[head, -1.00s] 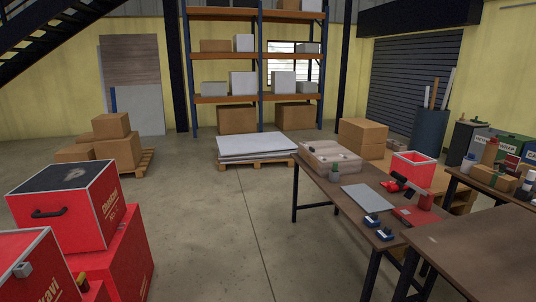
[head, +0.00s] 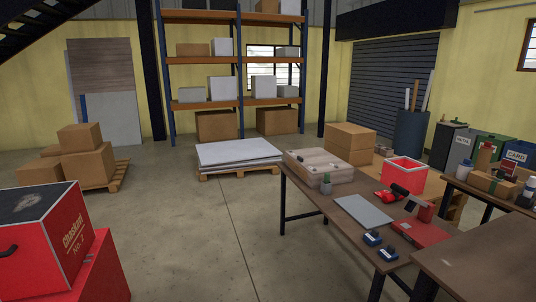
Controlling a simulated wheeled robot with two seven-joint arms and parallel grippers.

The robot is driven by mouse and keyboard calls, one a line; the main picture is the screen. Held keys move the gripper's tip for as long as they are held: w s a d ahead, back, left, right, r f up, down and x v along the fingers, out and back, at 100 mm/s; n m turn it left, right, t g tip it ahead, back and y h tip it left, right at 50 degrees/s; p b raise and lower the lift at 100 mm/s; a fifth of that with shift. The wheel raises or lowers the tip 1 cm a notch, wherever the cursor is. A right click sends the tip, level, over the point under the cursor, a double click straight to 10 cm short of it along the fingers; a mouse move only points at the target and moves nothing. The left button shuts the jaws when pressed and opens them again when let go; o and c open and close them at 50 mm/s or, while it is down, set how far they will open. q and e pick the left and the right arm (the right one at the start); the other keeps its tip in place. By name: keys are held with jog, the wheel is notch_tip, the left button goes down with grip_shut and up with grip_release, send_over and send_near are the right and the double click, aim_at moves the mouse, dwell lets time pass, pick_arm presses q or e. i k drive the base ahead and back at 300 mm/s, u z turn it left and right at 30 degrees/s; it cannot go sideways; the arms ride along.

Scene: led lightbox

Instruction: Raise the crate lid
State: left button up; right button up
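A red crate (head: 62,244) with pale metal edges and a dark, scuffed top stands at the lower left, cut off by the left edge of the head view. Its lid (head: 35,203) looks shut. A black handle (head: 8,251) shows on its front side at the picture's edge. It rests on another red crate (head: 105,272). Neither of my grippers is in view.
A long brown table (head: 345,180) on the right holds a wooden case (head: 318,168), a small plant pot, a grey sheet and red tools. A second table (head: 475,262) stands nearer right. A pallet of white sheets (head: 238,153) and boxes (head: 80,150) stand further back. The middle floor is clear.

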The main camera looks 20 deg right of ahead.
aim_at(319, 159)
jog(key=u, duration=0.15)
jog(key=i, duration=1.85)
jog(key=z, duration=0.75)
jog(key=i, duration=0.95)
jog(key=z, duration=0.95)
